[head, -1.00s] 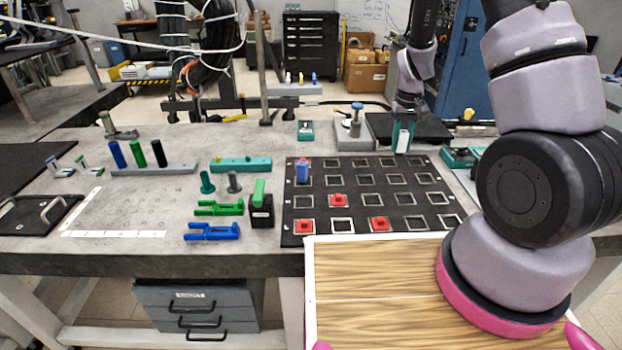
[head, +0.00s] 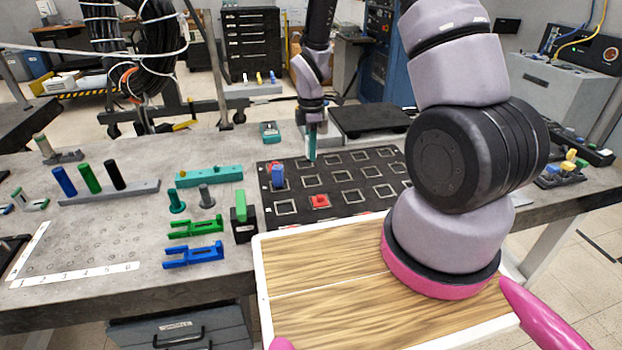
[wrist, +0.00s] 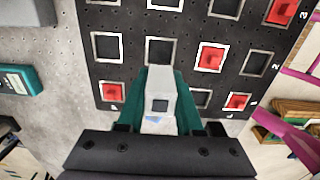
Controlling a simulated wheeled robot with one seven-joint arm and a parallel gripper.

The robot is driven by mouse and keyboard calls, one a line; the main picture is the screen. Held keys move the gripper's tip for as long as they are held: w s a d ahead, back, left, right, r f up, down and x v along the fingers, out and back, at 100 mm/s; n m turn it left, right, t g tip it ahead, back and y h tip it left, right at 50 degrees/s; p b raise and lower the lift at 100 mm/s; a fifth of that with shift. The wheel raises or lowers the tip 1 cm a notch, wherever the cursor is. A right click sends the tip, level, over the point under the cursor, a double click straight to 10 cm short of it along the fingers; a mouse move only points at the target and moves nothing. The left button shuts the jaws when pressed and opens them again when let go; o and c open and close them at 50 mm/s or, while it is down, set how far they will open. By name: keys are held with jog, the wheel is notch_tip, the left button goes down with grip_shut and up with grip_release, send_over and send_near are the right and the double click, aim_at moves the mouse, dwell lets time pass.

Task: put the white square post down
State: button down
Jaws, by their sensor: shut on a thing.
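My gripper (head: 311,150) hangs upright over the back left part of the black mat (head: 345,198) in the head view. In the wrist view its teal fingers (wrist: 160,78) are shut on the white square post (wrist: 159,88), which points away from the camera over the mat. The post's end has a small dark square. In the head view the post is mostly hidden by the fingers. I cannot tell whether its far end touches the mat.
The mat has rows of white-outlined squares. A blue post (head: 278,176) stands left of my gripper, and a red block (head: 320,200) sits in front. The wrist view shows another red block (wrist: 112,92). A wooden-topped tray (head: 340,305) covers the mat's front edge.

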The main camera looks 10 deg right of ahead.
aim_at(311, 182)
notch_tip(311, 182, down, 8)
jog(key=shift+f, duration=0.15)
dwell(0.3)
jog(key=c, duration=0.6)
grip_release()
jog(key=shift+f, duration=0.15)
jog(key=shift+o, duration=0.2)
